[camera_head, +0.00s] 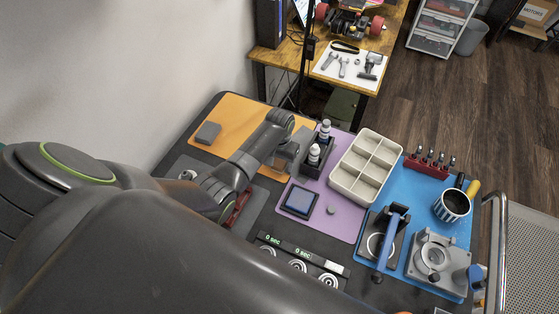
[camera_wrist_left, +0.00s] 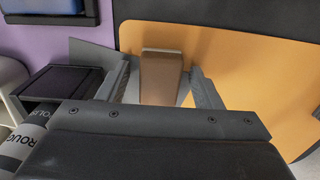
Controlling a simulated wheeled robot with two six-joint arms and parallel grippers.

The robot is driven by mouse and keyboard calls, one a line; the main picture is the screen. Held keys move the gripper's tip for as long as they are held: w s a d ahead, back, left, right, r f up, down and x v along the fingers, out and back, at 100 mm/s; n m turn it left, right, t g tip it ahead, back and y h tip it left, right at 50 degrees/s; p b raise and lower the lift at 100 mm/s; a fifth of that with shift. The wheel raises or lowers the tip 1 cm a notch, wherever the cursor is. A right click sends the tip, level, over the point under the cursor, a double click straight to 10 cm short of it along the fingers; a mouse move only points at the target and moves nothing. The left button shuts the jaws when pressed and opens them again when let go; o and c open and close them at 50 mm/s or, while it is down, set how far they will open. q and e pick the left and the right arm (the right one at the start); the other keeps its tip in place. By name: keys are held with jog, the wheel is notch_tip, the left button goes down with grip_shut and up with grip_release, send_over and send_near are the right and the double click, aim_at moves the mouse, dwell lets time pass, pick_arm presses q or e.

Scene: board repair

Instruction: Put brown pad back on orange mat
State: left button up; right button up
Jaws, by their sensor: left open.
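The orange mat (camera_head: 240,113) lies at the back left of the table, and it also fills the right of the left wrist view (camera_wrist_left: 260,75). My left gripper (camera_head: 291,158) is low over the mat's right end. In the left wrist view, its open fingers (camera_wrist_left: 158,70) stand on either side of the brown pad (camera_wrist_left: 162,82). In the head view the gripper hides the brown pad. My right gripper is not in view.
A dark bottle holder (camera_head: 317,155) with white-capped bottles stands close right of the left gripper. A grey pad (camera_head: 208,132) lies on the orange mat's left part.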

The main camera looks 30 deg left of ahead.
aim_at(279, 163)
pick_arm(q)
jog(key=shift+r, duration=0.1)
jog(key=shift+r, duration=0.2)
notch_tip(279, 163, up, 12)
dwell(0.3)
jog(key=shift+f, duration=0.2)
dwell(0.3)
